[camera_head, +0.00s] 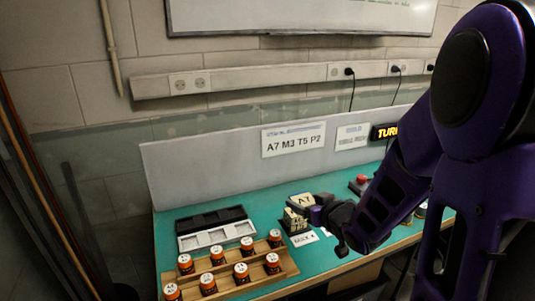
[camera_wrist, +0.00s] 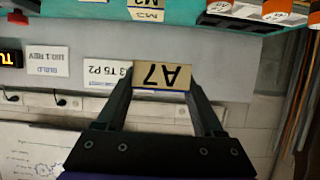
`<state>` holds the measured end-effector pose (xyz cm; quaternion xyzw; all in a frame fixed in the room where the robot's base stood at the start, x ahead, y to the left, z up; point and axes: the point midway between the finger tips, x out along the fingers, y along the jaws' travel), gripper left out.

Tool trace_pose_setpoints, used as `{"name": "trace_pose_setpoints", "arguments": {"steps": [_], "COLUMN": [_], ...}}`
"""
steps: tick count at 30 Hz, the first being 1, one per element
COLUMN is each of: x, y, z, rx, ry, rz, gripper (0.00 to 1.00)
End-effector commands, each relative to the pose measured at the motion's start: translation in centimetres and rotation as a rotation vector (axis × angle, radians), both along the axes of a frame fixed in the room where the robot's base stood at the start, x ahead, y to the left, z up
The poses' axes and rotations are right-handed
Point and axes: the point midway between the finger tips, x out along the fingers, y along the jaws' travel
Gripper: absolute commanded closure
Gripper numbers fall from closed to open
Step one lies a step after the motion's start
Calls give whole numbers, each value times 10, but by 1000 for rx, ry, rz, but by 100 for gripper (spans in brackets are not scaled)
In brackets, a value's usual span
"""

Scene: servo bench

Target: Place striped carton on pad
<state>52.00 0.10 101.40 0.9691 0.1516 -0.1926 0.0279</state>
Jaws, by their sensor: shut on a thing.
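My gripper (camera_wrist: 161,88) is shut on a small tan block with a cream label reading A7 (camera_wrist: 162,75). The label appears upside down in the wrist view, with a finger at each side. In the head view the A7 block (camera_head: 304,199) is held just above a dark holder (camera_head: 297,228) containing similar labelled blocks (camera_head: 293,216). I cannot tell whether it touches them. My arm hides part of the bench on the right. I cannot make out a striped carton or a plain pad in either view.
On the green bench (camera_head: 262,215) stand a wooden rack (camera_head: 240,287) of several orange-and-black cylinders, a white compartment tray (camera_head: 216,236) and a black tray (camera_head: 210,218). A red button (camera_head: 361,179) is near the back panel (camera_head: 215,163). A sign (camera_head: 293,140) reads A7 M3 T5 P2.

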Motion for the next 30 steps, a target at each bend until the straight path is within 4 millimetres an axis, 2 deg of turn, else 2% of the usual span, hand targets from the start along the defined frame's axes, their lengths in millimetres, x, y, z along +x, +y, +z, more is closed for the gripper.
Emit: {"name": "trace_pose_setpoints", "arguments": {"steps": [6,12,23,30], "x": [53,83,87,87], "y": [1,0,-1,0], "z": [8,19,20,-19], "rx": [2,-3,-4,-3], "ry": [-4,-3,0,2], "rz": [30,35,34,36], "gripper": [87,87,87,87]}}
